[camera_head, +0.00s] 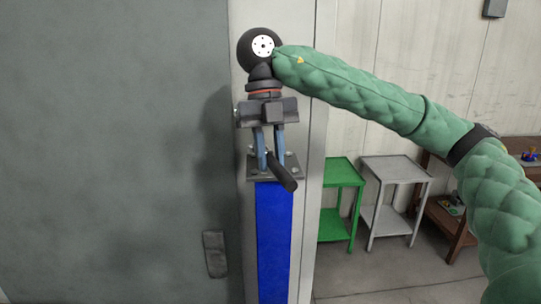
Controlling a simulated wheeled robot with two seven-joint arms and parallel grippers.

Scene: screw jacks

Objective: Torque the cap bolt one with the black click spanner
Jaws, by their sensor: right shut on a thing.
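My right gripper (268,163) points down over a grey cap plate (294,161) on top of a blue column (273,240). Its blue fingers are shut on a black bar-shaped tool, which looks like the black click spanner (284,177). The spanner's thick handle end slants down and toward the right front, past the plate's front edge. Its head is hidden behind the fingers. Small bolt heads show near the plate's corners; I cannot tell which is cap bolt one or whether the spanner sits on a bolt. My left gripper is not in view.
A large grey panel (110,150) fills the left side, close to the column. A green trolley (341,172) and a grey trolley (397,169) stand behind on the right. A brown shelf (447,215) with small items is at the far right. Bare floor lies in front of them.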

